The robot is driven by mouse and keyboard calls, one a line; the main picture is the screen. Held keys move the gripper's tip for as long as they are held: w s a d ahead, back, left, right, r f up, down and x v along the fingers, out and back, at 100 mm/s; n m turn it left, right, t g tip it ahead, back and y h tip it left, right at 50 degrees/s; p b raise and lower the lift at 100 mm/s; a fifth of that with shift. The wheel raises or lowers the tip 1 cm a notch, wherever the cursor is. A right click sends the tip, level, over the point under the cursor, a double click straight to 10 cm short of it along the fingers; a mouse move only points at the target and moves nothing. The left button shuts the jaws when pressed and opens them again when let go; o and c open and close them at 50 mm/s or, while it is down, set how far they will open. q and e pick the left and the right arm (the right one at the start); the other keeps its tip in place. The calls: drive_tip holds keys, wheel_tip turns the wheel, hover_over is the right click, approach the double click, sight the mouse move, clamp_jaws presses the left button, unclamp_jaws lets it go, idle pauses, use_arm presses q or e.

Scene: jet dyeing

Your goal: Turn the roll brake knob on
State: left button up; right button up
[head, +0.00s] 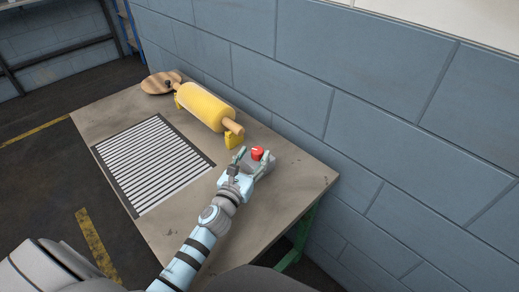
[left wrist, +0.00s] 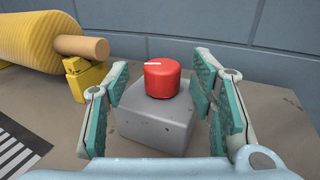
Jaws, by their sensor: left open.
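The red brake knob (left wrist: 162,78) sits on top of a grey box (left wrist: 150,126) on the table. A white mark on the knob's top points to the left in the left wrist view. The knob also shows in the head view (head: 257,153), close by the yellow roll (head: 203,106). My left gripper (left wrist: 160,92) is open, with its teal-padded fingers on either side of the knob and box. Gaps show between the fingers and the knob, so it is not held. My right gripper is in neither view.
The yellow roll rests on yellow brackets (head: 233,140) along the wall side. A round wooden disc (head: 157,83) lies at the table's far end. A striped black-and-white panel (head: 150,165) lies flat on the table (head: 190,225). A blue-grey block wall (head: 380,110) runs close behind.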

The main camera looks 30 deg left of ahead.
sight(257, 150)
use_arm(q)
drive_tip(key=shift+w+r, duration=0.1)
drive_tip(key=shift+w, duration=1.35)
drive_tip(key=c, duration=1.2)
drive_tip(key=m+h+p, duration=0.2)
drive_tip(key=h+p, duration=0.1)
drive_tip(key=shift+a+r, duration=0.1)
drive_tip(key=shift+r, duration=0.3)
drive_tip(key=shift+w+f+m+h, duration=0.1)
drive_tip(key=shift+f+m+h, duration=0.1)
drive_tip(key=shift+m+h, duration=0.65)
drive_tip(key=shift+f+m+g+h, duration=0.2)
drive_tip(key=shift+m+g+h, duration=0.2)
drive_tip(key=shift+h, duration=0.65)
drive_tip(key=shift+h+b, duration=0.3)
